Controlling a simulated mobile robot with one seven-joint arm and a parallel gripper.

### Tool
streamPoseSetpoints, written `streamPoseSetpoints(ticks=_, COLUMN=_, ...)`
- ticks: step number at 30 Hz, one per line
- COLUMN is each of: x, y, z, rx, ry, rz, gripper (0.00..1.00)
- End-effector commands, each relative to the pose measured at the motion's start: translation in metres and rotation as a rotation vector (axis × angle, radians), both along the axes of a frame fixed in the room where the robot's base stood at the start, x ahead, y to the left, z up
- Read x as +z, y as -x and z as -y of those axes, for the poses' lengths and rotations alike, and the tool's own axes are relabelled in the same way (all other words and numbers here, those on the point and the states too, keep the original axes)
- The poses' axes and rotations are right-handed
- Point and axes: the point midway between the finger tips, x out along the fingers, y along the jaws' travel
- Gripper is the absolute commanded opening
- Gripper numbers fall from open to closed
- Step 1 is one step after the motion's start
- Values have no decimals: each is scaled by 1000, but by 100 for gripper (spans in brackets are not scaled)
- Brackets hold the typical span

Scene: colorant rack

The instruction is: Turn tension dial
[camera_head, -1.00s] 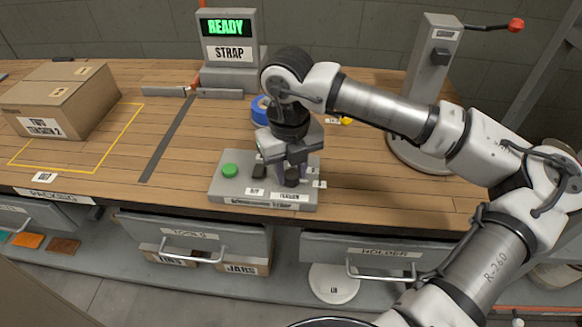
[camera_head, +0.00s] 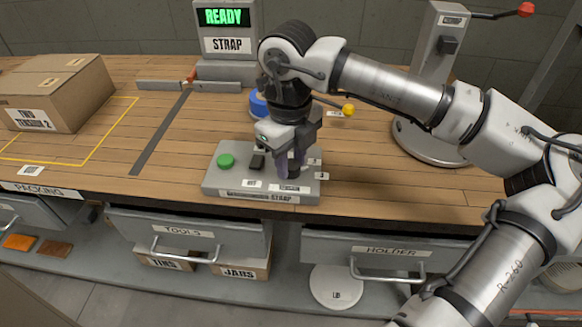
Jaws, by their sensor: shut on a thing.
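The strap control panel (camera_head: 225,186) is a grey box at the front of the wooden bench. It carries a green button (camera_head: 226,160), a dark switch (camera_head: 257,161) and the dark tension dial (camera_head: 294,171) at its right. My gripper (camera_head: 289,168) points down over the right part of the panel, its fingers shut on the tension dial. The fingers partly hide the dial, and its pointer cannot be read. Number labels show just right of it.
The strap machine's screen (camera_head: 224,17) reads READY behind. A cardboard box (camera_head: 57,92) labelled "TWO TENSION 2" stands left by a yellow outline. A blue roll (camera_head: 258,103) lies behind my gripper. A grey press stand (camera_head: 440,90) with a red-knobbed lever stands right. Drawers (camera_head: 190,234) line the front.

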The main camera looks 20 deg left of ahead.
Motion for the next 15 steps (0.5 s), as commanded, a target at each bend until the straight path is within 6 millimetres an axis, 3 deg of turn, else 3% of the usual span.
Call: streamPoseSetpoints(ticks=15, x=-1, y=0, z=0, rx=308, ry=-1, rz=1, gripper=7)
